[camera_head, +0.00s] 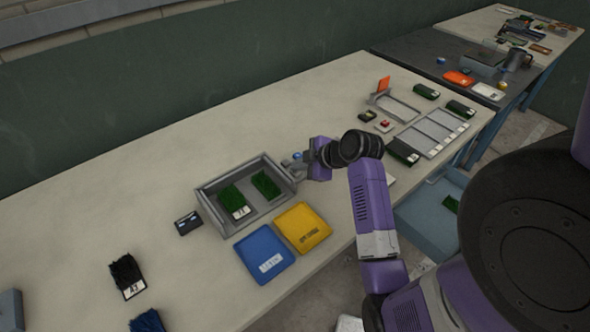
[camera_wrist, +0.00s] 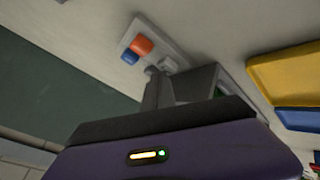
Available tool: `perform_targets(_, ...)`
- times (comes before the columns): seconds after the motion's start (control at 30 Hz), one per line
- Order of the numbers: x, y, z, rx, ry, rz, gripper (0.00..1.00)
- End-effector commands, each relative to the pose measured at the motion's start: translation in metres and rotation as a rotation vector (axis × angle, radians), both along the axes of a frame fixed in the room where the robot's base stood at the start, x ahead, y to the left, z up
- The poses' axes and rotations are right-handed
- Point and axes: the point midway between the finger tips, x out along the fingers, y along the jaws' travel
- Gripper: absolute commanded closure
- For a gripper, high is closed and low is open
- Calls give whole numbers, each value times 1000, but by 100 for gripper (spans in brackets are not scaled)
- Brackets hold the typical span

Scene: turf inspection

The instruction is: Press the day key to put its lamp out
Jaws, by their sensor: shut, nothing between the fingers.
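A small pale panel shows in the wrist view (camera_wrist: 160,35) with an orange key (camera_wrist: 142,45) and a blue key (camera_wrist: 130,57) side by side on it. I cannot read any label, so I cannot tell which is the day key, nor whether a lamp is lit. My gripper (camera_wrist: 152,72) is shut and empty, its tips close to the panel's edge beside the keys; contact cannot be told. In the head view my gripper (camera_head: 301,168) is beside the right end of the grey tray, with a bluish spot of the panel (camera_head: 297,156) just behind it.
The grey tray (camera_head: 208,205) holds dark green turf pieces. A yellow tray (camera_head: 303,227) and a blue tray (camera_head: 264,253) lie in front. A black box (camera_head: 188,223) sits left of it, a grey frame (camera_head: 432,132) farther right. The table behind the tray is clear.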

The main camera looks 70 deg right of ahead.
Motion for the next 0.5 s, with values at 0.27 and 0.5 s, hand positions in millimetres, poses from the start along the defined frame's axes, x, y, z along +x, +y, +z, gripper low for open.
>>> perform_targets(0.27, 0, 0, 11, 0, 0, 0, 100)
perform_targets(0.5, 0, 0, 11, 0, 0, 0, 100)
